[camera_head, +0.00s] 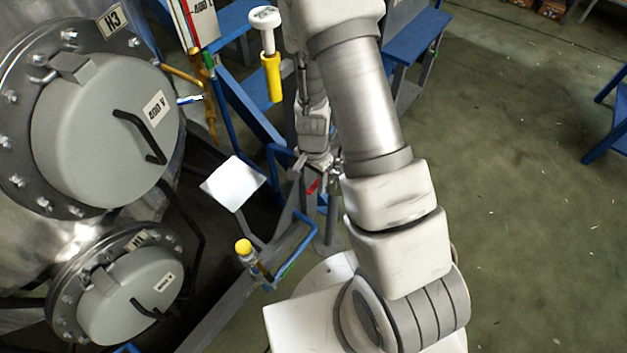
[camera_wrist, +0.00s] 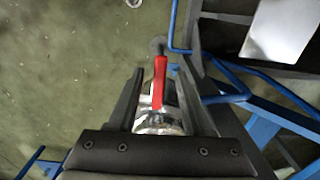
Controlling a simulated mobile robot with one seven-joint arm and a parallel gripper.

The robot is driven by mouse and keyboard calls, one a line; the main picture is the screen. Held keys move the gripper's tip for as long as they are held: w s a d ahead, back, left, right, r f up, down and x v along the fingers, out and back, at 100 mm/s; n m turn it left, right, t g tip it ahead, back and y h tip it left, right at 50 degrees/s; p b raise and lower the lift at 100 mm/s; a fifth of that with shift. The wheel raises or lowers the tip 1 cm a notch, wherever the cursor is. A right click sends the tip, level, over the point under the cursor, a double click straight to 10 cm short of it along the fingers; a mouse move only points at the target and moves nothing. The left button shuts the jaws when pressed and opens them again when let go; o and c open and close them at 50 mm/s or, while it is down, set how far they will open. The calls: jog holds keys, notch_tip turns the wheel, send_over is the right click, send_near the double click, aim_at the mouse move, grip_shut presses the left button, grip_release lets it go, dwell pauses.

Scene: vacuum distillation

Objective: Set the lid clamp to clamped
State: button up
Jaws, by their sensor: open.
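A red lever (camera_wrist: 159,80) on a shiny metal body (camera_wrist: 160,122) lies between the fingers of my gripper (camera_wrist: 160,74) in the wrist view. It looks like the lid clamp's handle, but no label shows. The lever points away from my palm, nearly in line with the fingers. My fingers are spread, with a gap on each side of the lever. In the head view, my gripper (camera_head: 318,163) is small and far down past my arm, with the red lever (camera_head: 313,187) just below it. The lid under the clamp cannot be made out.
Two grey round hatches, H3 (camera_head: 100,140) and H1 (camera_head: 125,305), stand at the left. A yellow-handled valve (camera_head: 271,75), blue frame bars (camera_head: 292,245) and a white plate (camera_head: 233,183) are near my arm. The green floor (camera_head: 530,200) at right is mostly clear.

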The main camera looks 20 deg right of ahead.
grip_shut()
dwell(1.4)
